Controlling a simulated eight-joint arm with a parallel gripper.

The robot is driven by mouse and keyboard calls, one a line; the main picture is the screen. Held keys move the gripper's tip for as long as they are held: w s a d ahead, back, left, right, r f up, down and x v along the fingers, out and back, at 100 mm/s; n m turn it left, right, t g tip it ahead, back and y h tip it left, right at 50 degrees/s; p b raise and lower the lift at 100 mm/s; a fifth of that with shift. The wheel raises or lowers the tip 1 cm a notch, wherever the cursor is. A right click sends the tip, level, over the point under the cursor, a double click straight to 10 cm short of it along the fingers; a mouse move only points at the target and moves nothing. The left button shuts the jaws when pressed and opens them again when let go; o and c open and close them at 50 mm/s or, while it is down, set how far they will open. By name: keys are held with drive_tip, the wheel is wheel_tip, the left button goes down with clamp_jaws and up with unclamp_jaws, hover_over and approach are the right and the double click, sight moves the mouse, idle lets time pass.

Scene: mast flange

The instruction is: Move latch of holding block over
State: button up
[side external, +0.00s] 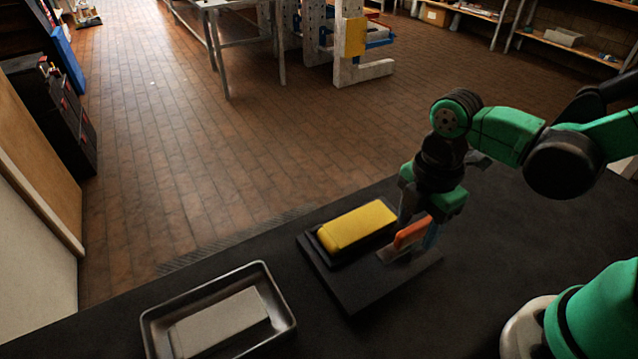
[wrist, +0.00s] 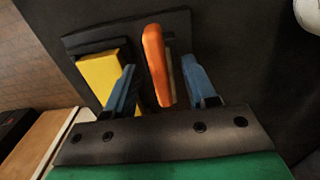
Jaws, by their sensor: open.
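The holding block (side external: 352,292) is a dark slab on the table in the side view. A yellow block (side external: 356,226) sits in its recess; it also shows in the wrist view (wrist: 100,78). The orange latch (side external: 411,233) stands on the slab to the right of the yellow block. My gripper (wrist: 158,64) is open, with its blue fingers on either side of the orange latch (wrist: 154,50) in the wrist view. I cannot tell whether either finger touches it. In the side view my gripper (side external: 419,222) points down at the latch, and its fingers are partly hidden.
A metal tray (side external: 151,323) with a pale grey block (side external: 222,321) in it lies on the dark table left of the holding block. The table (side external: 445,305) is bare in front of the holding block. Brick floor and shelves lie beyond the table.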

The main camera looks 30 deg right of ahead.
drive_tip(key=shift+f, duration=0.25)
clamp_jaws()
